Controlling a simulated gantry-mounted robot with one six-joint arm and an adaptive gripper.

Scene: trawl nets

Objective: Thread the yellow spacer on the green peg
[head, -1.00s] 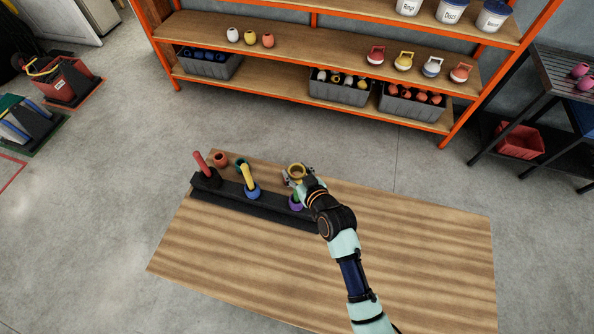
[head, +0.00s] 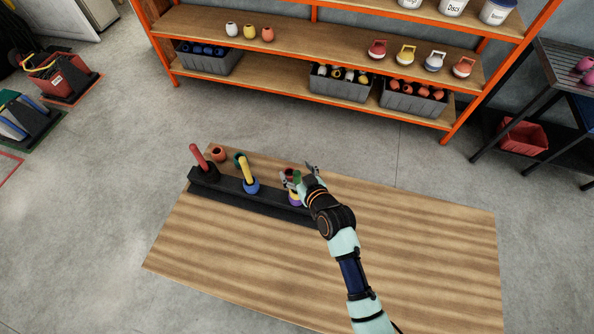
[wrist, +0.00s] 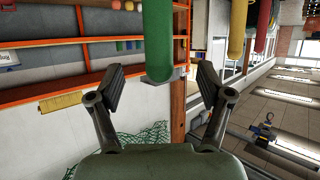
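The green peg (head: 296,177) stands upright at the right end of the black rack, partly behind my gripper. In the wrist view the green peg (wrist: 158,40) comes down between my fingers, its free end bare. A thin yellow band, which looks like the yellow spacer (head: 294,192), shows low around the green peg, just above a purple spacer (head: 295,201). My arm hides part of both, and the wrist view does not show them. My gripper (head: 299,173) is open, its fingers apart on either side of the peg and touching nothing visible.
The black rack (head: 222,194) also holds a red peg (head: 198,156) and a yellow peg (head: 246,170) with a blue spacer (head: 251,187). An orange spacer (head: 218,154) and a dark green one (head: 239,158) lie behind it. The table's (head: 400,240) right side is clear.

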